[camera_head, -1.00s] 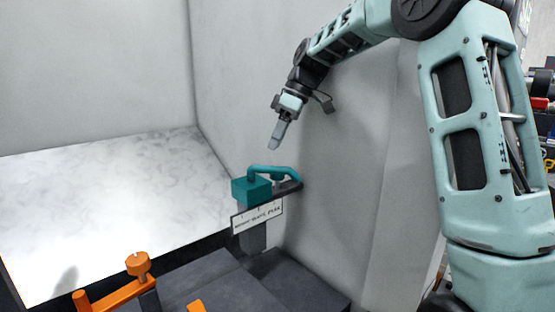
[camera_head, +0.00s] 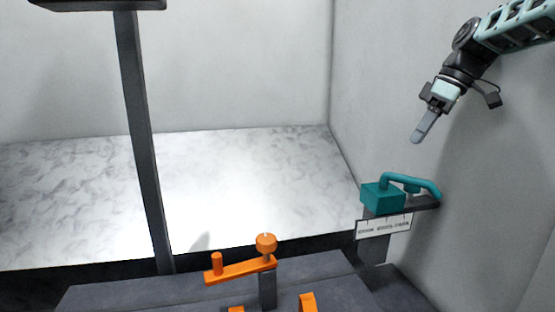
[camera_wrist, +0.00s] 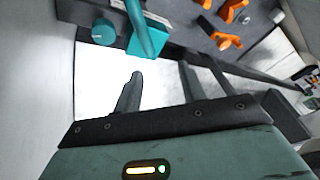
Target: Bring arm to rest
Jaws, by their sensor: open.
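My gripper (camera_head: 421,127) hangs at the upper right of the head view, pointing down and a little left. It is above the teal handled block (camera_head: 382,197), with a clear gap between them. In the wrist view my gripper (camera_wrist: 160,88) shows two fingers spread apart with nothing between them. The teal block and its handle (camera_wrist: 147,38) lie beyond the fingertips there, beside a round teal knob (camera_wrist: 104,32). My arm reaches in from the upper right corner of the head view.
A labelled plate (camera_head: 384,227) sits below the teal block, close to the right wall (camera_head: 500,190). An orange crank (camera_head: 240,270) stands at the front. A dark post (camera_head: 145,150) rises at left before the pale marbled surface (camera_head: 250,190). Open space surrounds the gripper's left side.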

